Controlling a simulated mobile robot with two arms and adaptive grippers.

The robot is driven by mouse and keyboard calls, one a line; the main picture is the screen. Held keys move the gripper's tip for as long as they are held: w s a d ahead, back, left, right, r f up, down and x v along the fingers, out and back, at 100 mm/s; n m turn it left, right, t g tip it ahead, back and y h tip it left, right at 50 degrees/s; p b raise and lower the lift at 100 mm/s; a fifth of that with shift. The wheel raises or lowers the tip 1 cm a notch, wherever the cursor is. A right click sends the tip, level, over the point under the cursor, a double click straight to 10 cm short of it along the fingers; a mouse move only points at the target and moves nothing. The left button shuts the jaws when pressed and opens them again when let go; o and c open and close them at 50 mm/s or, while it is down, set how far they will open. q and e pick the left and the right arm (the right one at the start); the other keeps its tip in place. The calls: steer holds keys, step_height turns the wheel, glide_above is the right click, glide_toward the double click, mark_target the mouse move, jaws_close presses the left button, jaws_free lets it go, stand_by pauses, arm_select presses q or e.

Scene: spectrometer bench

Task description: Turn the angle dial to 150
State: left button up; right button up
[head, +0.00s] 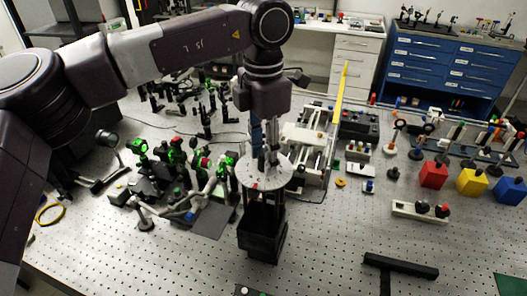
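The angle dial (282,178) is a pale round disc with small marks near its rim. It sits on dark posts above a black box-shaped base (262,237) in the middle of the bench. My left gripper (264,160) points straight down over the middle of the disc, with its fingertips at or just above the hub. The fingers hide the hub, and I cannot tell whether they touch or grip it. The numbers on the dial are too small to read. My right gripper is not in view.
Optics with green glows (175,155) stand close to the dial's left. A white framed rig (312,140) stands just behind it to the right. Red (433,174), yellow (472,182) and blue (510,191) blocks are at the right.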

arm_select(q)
jaws_close()
stand_by(0.3)
steer(key=m, duration=0.4)
steer(key=shift+m, duration=0.4)
steer(key=m, duration=0.4)
steer(key=shift+w, duration=0.1)
steer(key=m, duration=0.5)
steer(key=shift+m, duration=1.9)
